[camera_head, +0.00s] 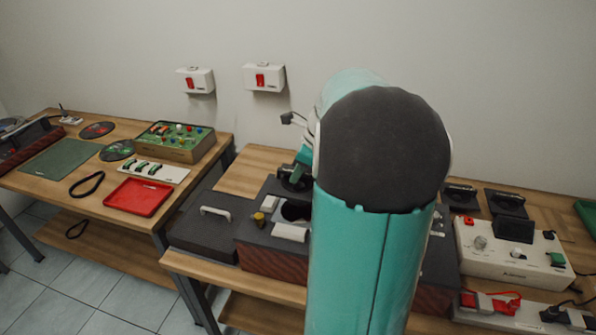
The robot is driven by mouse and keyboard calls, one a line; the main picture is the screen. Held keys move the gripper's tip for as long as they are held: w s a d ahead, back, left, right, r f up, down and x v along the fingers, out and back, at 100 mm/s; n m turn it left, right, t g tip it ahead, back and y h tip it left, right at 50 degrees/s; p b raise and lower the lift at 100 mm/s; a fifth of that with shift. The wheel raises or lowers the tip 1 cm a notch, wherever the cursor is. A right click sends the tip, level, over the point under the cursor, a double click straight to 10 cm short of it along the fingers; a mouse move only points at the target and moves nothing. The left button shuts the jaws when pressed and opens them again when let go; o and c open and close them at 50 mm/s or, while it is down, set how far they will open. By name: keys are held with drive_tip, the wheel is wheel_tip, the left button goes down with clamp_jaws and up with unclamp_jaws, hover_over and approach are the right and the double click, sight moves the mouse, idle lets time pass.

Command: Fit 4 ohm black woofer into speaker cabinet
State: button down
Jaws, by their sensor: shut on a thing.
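The speaker cabinet (247,232) is a long box with a dark grey top and a reddish wood front, on the bench at the centre. A dark round opening (296,211) shows in its top, partly covered on the right by my arm. My gripper (294,172) is behind and above that opening, mostly hidden by my arm. It is shut on a dark round part, seemingly the black woofer (292,182); its ohm marking is too small to read. I cannot tell whether the part touches anything below. Two other black drivers (460,195) (506,202) rest on dark pads at right.
A dark case with a pale handle (207,238) stands left of the cabinet. A white block (290,232) and a brass knob (259,219) are on the cabinet top. A white tester panel (510,260) stands at right.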

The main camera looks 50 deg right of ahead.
sight(298, 183)
drive_tip(key=shift+f, duration=1.25)
drive_tip(key=shift+f, duration=0.7)
drive_tip(key=shift+f, duration=0.7)
drive_tip(key=shift+f, duration=0.7)
drive_tip(key=shift+f, duration=0.65)
drive_tip(key=shift+f, duration=0.35)
drive_tip(key=shift+f, duration=0.3)
